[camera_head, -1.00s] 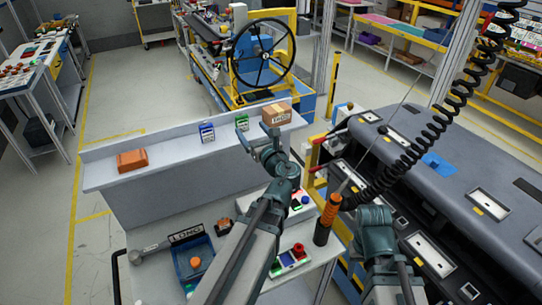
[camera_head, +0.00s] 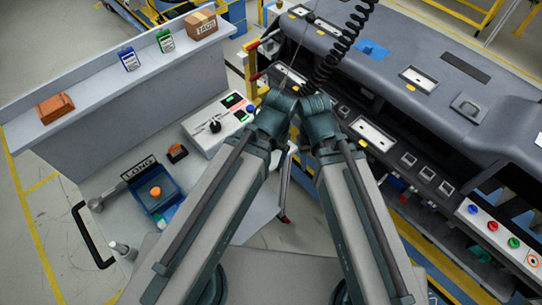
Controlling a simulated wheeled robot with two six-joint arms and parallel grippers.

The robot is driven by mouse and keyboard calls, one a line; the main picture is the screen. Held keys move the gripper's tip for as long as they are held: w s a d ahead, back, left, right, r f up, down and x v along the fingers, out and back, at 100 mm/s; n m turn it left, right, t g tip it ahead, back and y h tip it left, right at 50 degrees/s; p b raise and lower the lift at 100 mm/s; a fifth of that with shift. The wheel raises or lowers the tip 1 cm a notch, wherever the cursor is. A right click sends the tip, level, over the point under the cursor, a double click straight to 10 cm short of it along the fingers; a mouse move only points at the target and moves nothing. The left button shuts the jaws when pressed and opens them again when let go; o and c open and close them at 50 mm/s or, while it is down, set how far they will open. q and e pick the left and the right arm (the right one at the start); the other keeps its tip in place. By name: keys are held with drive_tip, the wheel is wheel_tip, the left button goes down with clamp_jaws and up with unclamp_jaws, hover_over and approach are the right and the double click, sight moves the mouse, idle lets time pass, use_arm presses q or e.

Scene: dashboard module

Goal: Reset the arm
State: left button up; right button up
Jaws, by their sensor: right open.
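My left arm (camera_head: 215,200) comes in from the bottom left and my right arm (camera_head: 360,205) from the bottom right. Both are folded, and their dark upper joints meet side by side near the middle of the view. My right gripper (camera_head: 318,106) is at the far end of its arm, mostly hidden by the joints; it is open and nothing shows in it. My left gripper's fingers are hidden behind its arm.
The grey dashboard module (camera_head: 430,75) lies close on the right, with a black coiled cord (camera_head: 340,45) above it. A shelf (camera_head: 110,85) at left bears boxes and an orange block (camera_head: 56,108). A control box (camera_head: 220,122) and blue bin (camera_head: 155,195) stand on the bench below.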

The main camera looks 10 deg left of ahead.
use_arm(q)
drive_tip(key=shift+s+d, duration=0.35)
drive_tip(key=shift+d, duration=0.05)
wheel_tip(320, 180, down, 6)
drive_tip(key=b, duration=0.6)
